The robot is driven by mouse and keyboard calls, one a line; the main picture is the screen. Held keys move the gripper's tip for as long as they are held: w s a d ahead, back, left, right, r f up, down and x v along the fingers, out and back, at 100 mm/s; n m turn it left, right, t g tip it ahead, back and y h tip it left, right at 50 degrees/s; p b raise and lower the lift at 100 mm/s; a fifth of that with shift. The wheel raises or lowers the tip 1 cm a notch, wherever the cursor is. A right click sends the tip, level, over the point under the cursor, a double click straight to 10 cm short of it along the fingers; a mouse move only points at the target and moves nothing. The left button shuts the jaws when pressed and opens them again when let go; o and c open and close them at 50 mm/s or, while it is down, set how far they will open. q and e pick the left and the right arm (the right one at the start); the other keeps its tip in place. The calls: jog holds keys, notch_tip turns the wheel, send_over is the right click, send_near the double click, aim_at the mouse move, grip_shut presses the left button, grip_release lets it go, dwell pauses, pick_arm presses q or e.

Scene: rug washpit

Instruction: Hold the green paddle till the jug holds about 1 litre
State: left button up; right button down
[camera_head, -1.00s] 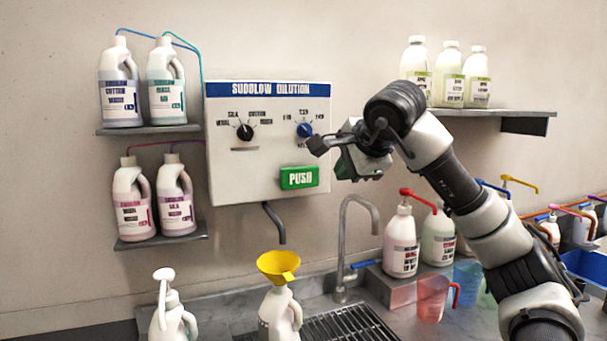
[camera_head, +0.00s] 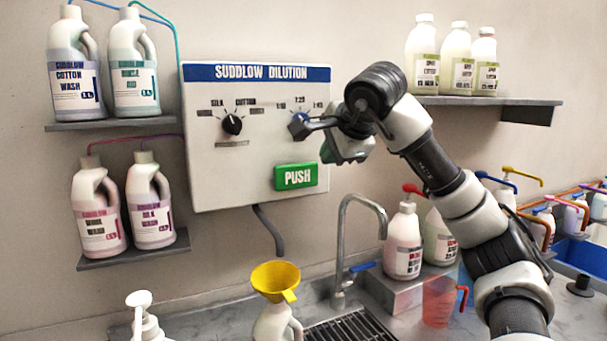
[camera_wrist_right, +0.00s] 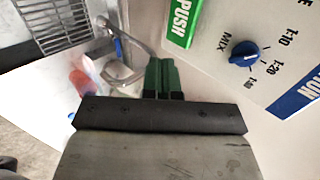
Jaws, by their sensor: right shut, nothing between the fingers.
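The green PUSH paddle (camera_head: 296,177) is on the front of the white dilution panel (camera_head: 230,165); it also shows in the right wrist view (camera_wrist_right: 184,18). My right gripper (camera_head: 333,155) is in front of the panel, up and right of the paddle and apart from it. Its green fingers (camera_wrist_right: 161,75) are shut together and empty. A white jug-like bottle (camera_head: 272,322) with a yellow funnel (camera_head: 275,279) stands below the panel's grey spout (camera_head: 270,232). A clear red jug (camera_head: 437,300) stands on the counter at right. No liquid level is readable. My left gripper is not in view.
The blue ratio knob (camera_head: 299,125) is partly behind my right wrist; the black selector knob (camera_head: 232,124) is further left. A curved tap (camera_head: 345,235) rises beside the sink grating (camera_head: 352,330). Pump bottles (camera_head: 403,242) stand right of it. Shelves hold detergent bottles on both sides.

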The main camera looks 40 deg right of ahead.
jog(key=p, duration=0.2)
send_near(299, 182)
notch_tip(299, 182, down, 4)
jog(key=w+p, duration=0.1)
jog(key=w, duration=0.1)
jog(key=w+d+p, duration=0.1)
jog(key=w, duration=0.1)
jog(key=shift+d, duration=0.15)
jog(key=shift+w+d+f+p, duration=0.1)
jog(key=shift+w+p, duration=0.3)
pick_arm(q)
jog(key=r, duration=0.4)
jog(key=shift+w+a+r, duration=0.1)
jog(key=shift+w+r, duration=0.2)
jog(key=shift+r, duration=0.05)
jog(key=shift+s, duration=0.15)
